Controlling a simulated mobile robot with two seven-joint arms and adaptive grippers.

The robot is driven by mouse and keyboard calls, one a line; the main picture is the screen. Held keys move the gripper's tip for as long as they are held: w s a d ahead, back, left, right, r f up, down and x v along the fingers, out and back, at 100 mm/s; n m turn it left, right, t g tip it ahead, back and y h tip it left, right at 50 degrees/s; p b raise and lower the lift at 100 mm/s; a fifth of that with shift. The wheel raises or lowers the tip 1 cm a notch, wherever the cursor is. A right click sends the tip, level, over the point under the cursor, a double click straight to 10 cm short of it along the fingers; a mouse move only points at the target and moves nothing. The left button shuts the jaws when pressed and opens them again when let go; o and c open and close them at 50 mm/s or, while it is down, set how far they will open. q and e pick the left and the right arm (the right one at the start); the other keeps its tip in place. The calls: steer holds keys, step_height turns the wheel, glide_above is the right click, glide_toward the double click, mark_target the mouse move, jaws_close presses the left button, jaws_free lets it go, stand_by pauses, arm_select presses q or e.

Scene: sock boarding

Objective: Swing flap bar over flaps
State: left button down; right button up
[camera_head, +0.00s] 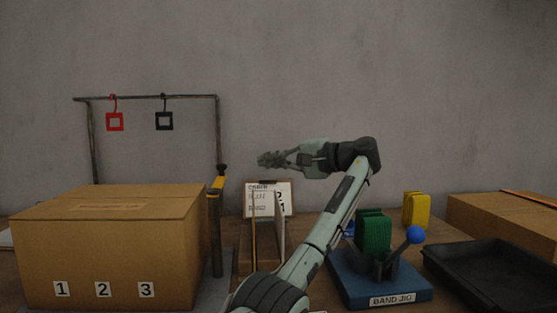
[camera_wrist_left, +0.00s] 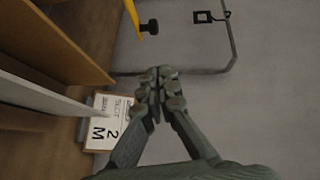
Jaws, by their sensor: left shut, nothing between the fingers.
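A cardboard carton (camera_head: 120,240) marked 1, 2, 3 stands at the left, its top flaps (camera_head: 115,203) lying flat. A yellow bar (camera_head: 217,184) with a dark end sits on a dark post (camera_head: 216,240) at the carton's right side. It appears beside the flaps, not across them. A yellow piece with a black knob shows in the left wrist view (camera_wrist_left: 132,16). My left gripper (camera_head: 265,159) is shut and empty, raised in the air right of the bar and apart from it. Its closed fingertips show in the left wrist view (camera_wrist_left: 158,82). My right gripper is not in view.
A dark rail frame (camera_head: 150,97) with red (camera_head: 114,122) and black (camera_head: 164,121) hooked tags stands behind the carton. A clipboard card (camera_head: 283,196) stands below my gripper. A blue band jig (camera_head: 380,285) and a black tray (camera_head: 490,275) are at the right.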

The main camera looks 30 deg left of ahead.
mark_target(218, 178)
arm_select(q)
steer(key=s+a+f, duration=0.1)
steer(key=s+a, duration=0.1)
steer(key=a, duration=0.5)
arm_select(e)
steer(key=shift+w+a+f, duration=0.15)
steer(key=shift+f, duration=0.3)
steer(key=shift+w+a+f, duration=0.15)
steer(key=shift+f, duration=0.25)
arm_select(q)
steer(key=shift+s+a+f, duration=0.1)
steer(key=shift+a+p, duration=0.15)
steer(key=shift+p, duration=0.15)
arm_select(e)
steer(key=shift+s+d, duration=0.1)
